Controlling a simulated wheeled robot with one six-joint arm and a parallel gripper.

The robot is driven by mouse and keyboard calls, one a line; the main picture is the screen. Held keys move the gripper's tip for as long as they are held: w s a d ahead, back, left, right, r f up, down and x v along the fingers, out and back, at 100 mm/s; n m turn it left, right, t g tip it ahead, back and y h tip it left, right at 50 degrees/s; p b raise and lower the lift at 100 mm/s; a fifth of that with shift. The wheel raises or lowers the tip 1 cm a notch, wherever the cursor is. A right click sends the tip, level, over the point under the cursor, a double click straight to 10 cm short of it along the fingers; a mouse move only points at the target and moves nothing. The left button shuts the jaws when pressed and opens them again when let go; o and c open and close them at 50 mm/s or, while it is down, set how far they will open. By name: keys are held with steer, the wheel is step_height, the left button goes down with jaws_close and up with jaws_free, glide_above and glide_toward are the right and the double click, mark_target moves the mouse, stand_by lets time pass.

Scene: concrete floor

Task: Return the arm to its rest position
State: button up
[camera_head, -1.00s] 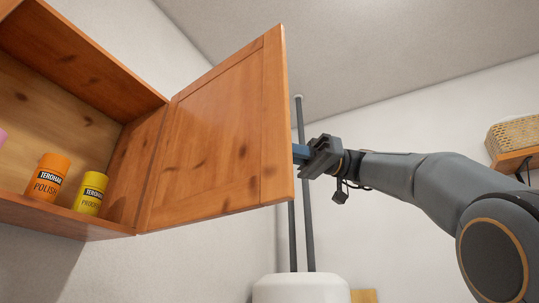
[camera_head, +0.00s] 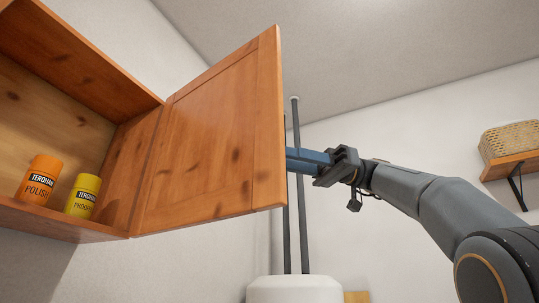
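My arm reaches in from the lower right. My gripper (camera_head: 308,160) is beside the free edge of the open wooden cabinet door (camera_head: 212,140). Its blue fingers point left, and their tips are at or behind the door edge, so I cannot tell whether they touch the door or how far apart they are. The wooden cabinet (camera_head: 85,70) hangs on the left wall with its door swung wide open.
An orange polish can (camera_head: 39,178) and a yellow can (camera_head: 83,195) stand on the cabinet's bottom board. A white tank (camera_head: 295,289) with two dark pipes (camera_head: 303,220) stands behind my gripper. A basket (camera_head: 508,141) sits on a wall shelf (camera_head: 510,165) at right.

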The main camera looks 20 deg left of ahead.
steer(key=shift+v, duration=1.1)
